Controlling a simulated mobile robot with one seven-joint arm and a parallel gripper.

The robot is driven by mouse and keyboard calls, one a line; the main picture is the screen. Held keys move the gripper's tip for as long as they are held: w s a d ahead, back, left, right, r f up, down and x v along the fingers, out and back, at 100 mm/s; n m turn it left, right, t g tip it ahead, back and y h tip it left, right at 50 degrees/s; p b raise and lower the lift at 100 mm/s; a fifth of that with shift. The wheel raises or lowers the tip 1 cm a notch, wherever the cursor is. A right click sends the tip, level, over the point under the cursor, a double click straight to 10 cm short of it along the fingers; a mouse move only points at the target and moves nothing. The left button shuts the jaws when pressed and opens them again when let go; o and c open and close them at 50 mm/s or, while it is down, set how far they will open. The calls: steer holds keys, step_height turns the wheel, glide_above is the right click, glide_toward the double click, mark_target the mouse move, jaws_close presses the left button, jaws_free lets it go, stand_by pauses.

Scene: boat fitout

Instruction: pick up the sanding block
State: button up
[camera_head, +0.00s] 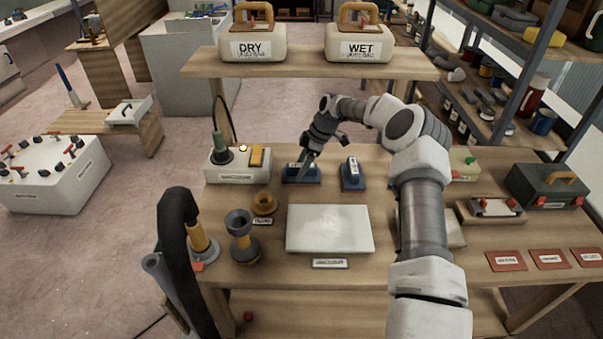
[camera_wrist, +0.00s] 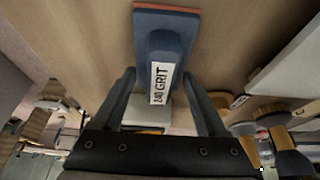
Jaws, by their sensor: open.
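A blue sanding block (camera_head: 289,176) lies on the bench towards the back, with my gripper (camera_head: 307,164) right at it. In the wrist view this sanding block (camera_wrist: 165,35) has a raised blue grip, a reddish edge and a label reading "240 GRIT". My gripper (camera_wrist: 159,76) is open, with one finger on either side of the labelled end; I cannot tell whether they touch it. Most of the block reaches beyond the fingertips. A second blue block (camera_head: 353,183) with a white label stands apart to the right; its lettering is unreadable.
A white panel (camera_head: 329,229) lies in front of the blocks. A pale box (camera_head: 230,174) with a green-topped item stands left. An overhead shelf (camera_head: 310,67) carries DRY and WET containers. A grey cup-shaped item (camera_head: 240,240) and a brown ring (camera_head: 264,204) stand front left.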

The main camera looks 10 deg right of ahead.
steer(key=shift+f+b, duration=0.2)
steer(key=shift+b, duration=0.2)
stand_by(0.3)
jaws_close()
